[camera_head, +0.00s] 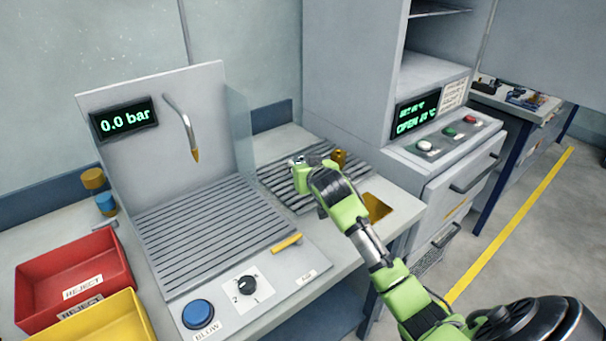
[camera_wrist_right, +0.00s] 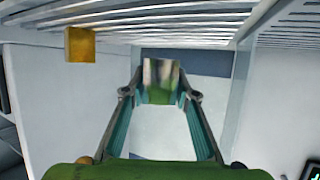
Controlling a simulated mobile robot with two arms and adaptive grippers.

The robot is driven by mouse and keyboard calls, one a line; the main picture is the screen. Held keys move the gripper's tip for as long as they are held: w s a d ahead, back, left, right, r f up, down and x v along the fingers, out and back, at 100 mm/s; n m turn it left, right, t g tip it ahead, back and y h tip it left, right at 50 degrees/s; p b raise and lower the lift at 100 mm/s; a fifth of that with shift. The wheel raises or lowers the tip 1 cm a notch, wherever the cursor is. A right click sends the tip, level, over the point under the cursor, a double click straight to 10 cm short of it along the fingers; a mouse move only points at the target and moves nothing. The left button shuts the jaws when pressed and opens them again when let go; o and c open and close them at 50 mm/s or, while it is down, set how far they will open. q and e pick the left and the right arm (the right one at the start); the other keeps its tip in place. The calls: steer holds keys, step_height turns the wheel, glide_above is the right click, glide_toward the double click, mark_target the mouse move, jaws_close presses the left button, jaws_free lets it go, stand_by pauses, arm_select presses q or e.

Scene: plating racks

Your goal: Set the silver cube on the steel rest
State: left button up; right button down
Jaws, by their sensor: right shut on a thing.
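The silver cube (camera_wrist_right: 160,82) has shiny, mirror-like faces and sits between the fingertips of my right gripper in the right wrist view. My right gripper (camera_head: 300,163) is shut on it, over the slatted metal rack (camera_head: 273,184) on the bench, which looks like the steel rest. In the head view the cube is mostly hidden by the gripper. I cannot tell whether it touches the slats. The slats also show along the top of the wrist view (camera_wrist_right: 130,22). My left gripper is not in view.
A brass block (camera_head: 339,157) stands on the rack just right of my gripper; it also shows in the wrist view (camera_wrist_right: 80,45). The blow station (camera_head: 160,110) with its slatted deck is left, the oven (camera_head: 440,150) right. Red (camera_head: 108,245) and yellow (camera_head: 135,303) bins are front left.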

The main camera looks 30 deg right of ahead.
steer(key=shift+w+d+f, duration=0.15)
steer(key=shift+d+f, duration=0.05)
steer(key=shift+d+f+p, duration=0.1)
steer(key=shift+f+p, duration=0.25)
steer(key=shift+f, duration=1.35)
steer(key=c, duration=2)
jaws_free()
steer(key=shift+f, duration=0.25)
steer(key=o, duration=0.4)
steer(key=shift+r, duration=0.1)
